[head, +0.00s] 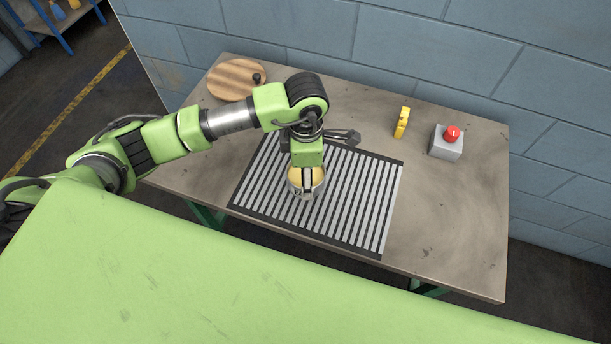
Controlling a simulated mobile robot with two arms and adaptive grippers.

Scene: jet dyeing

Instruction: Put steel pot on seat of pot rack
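Whether the pot touches the slats is also unclear. The wrist covers part of the pot and of the rack's far edge. My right gripper is not in view.
A round wooden board with a dark knob (232,78) is at the table's back left. A dark metal object (345,137) shows beside my wrist. A yellow item (401,122) and a grey box with a red button (445,143) stand at right. The table's front right is clear.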

